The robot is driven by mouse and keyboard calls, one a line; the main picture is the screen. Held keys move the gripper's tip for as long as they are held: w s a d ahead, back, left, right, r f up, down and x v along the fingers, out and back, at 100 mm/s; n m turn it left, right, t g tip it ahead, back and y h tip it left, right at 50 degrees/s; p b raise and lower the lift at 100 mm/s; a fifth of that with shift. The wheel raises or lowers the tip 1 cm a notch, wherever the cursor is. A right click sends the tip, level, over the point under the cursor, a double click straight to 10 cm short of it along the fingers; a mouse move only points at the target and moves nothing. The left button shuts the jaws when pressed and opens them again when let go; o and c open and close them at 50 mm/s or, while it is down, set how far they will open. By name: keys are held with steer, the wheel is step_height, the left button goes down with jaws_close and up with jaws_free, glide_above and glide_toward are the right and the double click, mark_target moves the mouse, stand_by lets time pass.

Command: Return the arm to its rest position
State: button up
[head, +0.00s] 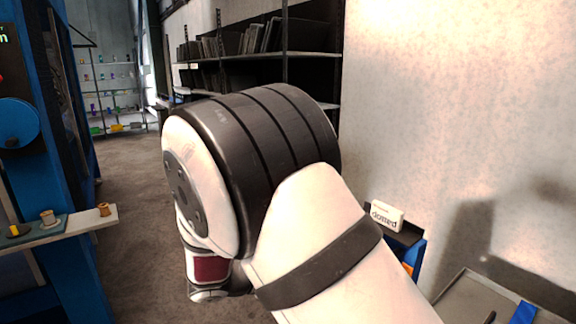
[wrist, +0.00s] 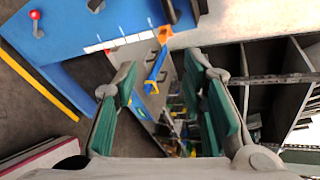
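My arm, white with dark bands, fills the middle of the head view and bends at a large round joint. It hides much of the floor and shelving behind it. My gripper does not show in the head view. In the wrist view my gripper (wrist: 162,78) has its two green-padded fingers well apart, with nothing seen held between them. Beyond the fingers are a blue machine (wrist: 75,22) and a blue and orange part (wrist: 155,65), both apart from the pads as far as I can tell.
A dark rack (head: 312,52) is behind my arm. Open floor (head: 130,200) lies left of my arm.

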steer(key=s+d+r+m+g+y, duration=0.55)
steer(key=s+d+r+m, duration=0.6)
steer(key=m, duration=0.65)
steer(key=s+d+r+m+t+y, duration=0.1)
steer(key=s+r+m+t+y, duration=0.1)
steer(key=s+m, duration=0.5)
steer(key=s+d+r+m+t+y, duration=0.1)
steer(key=s+r+m+t+y, duration=0.1)
steer(key=s+m+y, duration=0.3)
steer(key=s+m, duration=0.3)
steer(key=m, duration=0.4)
steer(key=shift+m, duration=0.4)
steer(key=shift+r, duration=0.1)
